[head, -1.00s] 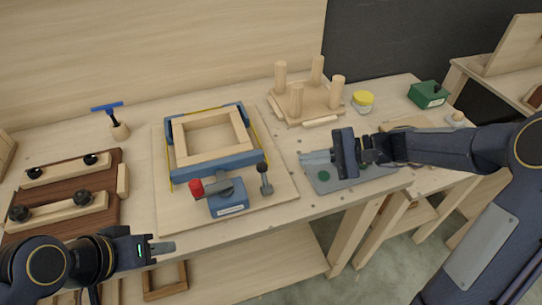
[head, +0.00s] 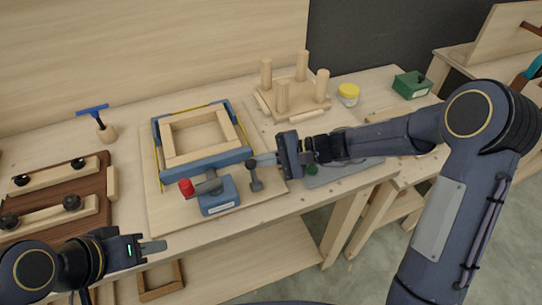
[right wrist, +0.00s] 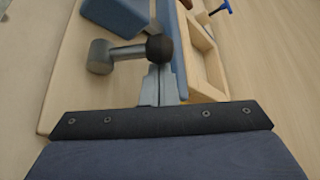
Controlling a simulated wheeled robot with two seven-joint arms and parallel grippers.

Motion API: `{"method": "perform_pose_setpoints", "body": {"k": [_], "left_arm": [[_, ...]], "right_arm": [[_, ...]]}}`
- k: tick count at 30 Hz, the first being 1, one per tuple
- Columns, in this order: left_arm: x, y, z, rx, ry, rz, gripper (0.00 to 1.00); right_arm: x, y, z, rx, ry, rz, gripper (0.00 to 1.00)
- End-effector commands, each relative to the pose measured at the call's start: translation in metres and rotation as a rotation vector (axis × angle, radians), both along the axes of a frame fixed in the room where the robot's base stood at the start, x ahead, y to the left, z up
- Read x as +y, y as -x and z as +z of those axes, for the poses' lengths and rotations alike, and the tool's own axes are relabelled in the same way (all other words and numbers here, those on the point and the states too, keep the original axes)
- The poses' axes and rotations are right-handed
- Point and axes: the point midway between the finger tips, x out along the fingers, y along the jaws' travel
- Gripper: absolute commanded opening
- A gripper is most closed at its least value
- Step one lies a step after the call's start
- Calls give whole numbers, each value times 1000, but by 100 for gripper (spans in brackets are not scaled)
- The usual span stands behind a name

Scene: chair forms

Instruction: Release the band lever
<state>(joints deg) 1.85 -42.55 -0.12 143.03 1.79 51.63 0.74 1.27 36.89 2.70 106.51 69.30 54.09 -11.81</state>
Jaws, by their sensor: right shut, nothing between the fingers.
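A blue clamp body (head: 219,197) sits at the front of a band frame; a red-ended grey handle (head: 190,188) lies across its top. To its right stands a grey lever (head: 256,181) with a black ball knob (head: 252,164). In the right wrist view, the knob (right wrist: 158,47) and grey lever (right wrist: 101,57) are just beyond my fingertips. My right gripper (head: 258,159) is shut and empty, its tips close by the knob; contact cannot be told. My left gripper (head: 160,246) hovers at the bench's front edge, its finger gap not visible.
The wooden frame (head: 168,141) is held in blue corner pieces on a board. Brown clamping board (head: 85,188) lies left, a blue-handled tool (head: 103,126) behind it. A pegged stand (head: 300,108), yellow-lidded jar (head: 348,92) and green box (head: 411,84) stand at the back right.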

Motion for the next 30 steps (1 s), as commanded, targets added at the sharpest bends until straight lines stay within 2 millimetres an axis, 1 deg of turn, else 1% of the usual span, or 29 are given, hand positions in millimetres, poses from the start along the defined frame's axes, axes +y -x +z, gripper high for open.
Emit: {"method": "perform_pose_setpoints", "body": {"k": [11, 14, 18, 23, 30], "left_arm": [[0, 0, -1, 0, 0, 0, 36], [0, 0, -6, 0, 0, 0, 36], [0, 0, -19, 0, 0, 0, 36], [0, 0, -24, 0, 0, 0, 36], [0, 0, -36, 0, 0, 0, 36]], "right_arm": [[1, 0, -1, -2, -1, 0, 0], [1, 0, -2, -11, -4, -1, 0], [0, 1, -2, -43, -15, -1, 0], [0, 2, 0, -63, -22, -1, 0], [0, 3, 1, -101, -34, -1, 0]]}}
